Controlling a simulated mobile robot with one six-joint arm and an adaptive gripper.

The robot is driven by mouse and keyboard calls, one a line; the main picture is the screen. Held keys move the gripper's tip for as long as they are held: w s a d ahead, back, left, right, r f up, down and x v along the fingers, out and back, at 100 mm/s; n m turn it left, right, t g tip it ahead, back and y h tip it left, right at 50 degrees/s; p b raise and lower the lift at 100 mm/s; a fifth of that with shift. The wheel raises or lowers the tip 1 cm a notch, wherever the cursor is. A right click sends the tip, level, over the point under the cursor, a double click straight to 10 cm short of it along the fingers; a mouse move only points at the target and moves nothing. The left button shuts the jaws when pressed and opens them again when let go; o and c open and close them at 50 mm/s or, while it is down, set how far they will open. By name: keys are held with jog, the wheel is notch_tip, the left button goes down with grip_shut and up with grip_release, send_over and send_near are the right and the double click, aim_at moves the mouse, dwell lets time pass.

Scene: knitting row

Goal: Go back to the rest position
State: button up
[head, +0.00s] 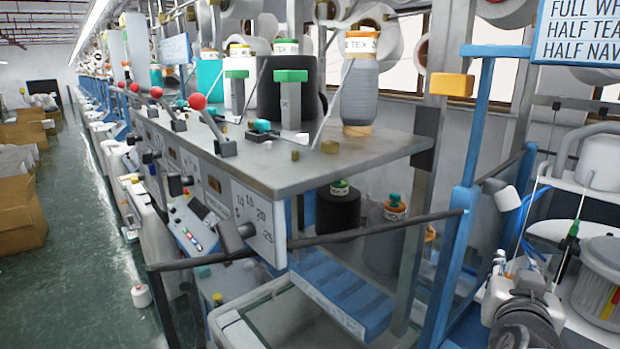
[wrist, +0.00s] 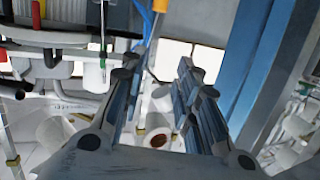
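My gripper (wrist: 158,68) shows in the wrist view, its two dark fingers reaching up from the lower edge. The fingers stand apart, with a clear gap and nothing held between them. Through the gap I see a white yarn cone (wrist: 157,132) with a brown core, farther off. An orange piece (wrist: 160,6) and a thin rod show above the fingertips, apart from them as far as I can tell. In the head view I cannot make out my gripper with certainty.
A grey machine table (head: 300,175) carries yarn cones, including a grey one (head: 359,92), and small red-knobbed levers. A blue post (head: 468,200) and dark rail (head: 385,228) stand at its right. A green floor aisle (head: 85,240) is open at left, with cardboard boxes (head: 20,215) beside it.

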jog(key=s+a+f+n+g+y+b, duration=0.1)
jog(key=s+a+f+n+y, duration=0.25)
jog(key=a, duration=0.45)
jog(key=s+a+f+n+g+y+b, duration=0.15)
jog(key=a+f+y, duration=0.3)
jog(key=a, duration=0.45)
jog(key=s+a+f+n+g+b, duration=0.1)
jog(key=s+a+f+g, duration=0.1)
jog(key=s, duration=0.5)
jog(key=s+a+f+n+g+b, duration=0.1)
jog(key=s+f+g, duration=0.3)
jog(key=s, duration=0.4)
jog(key=shift+s+a+f+y, duration=0.15)
jog(key=shift+a+f+y, duration=0.25)
jog(key=shift+f, duration=0.5)
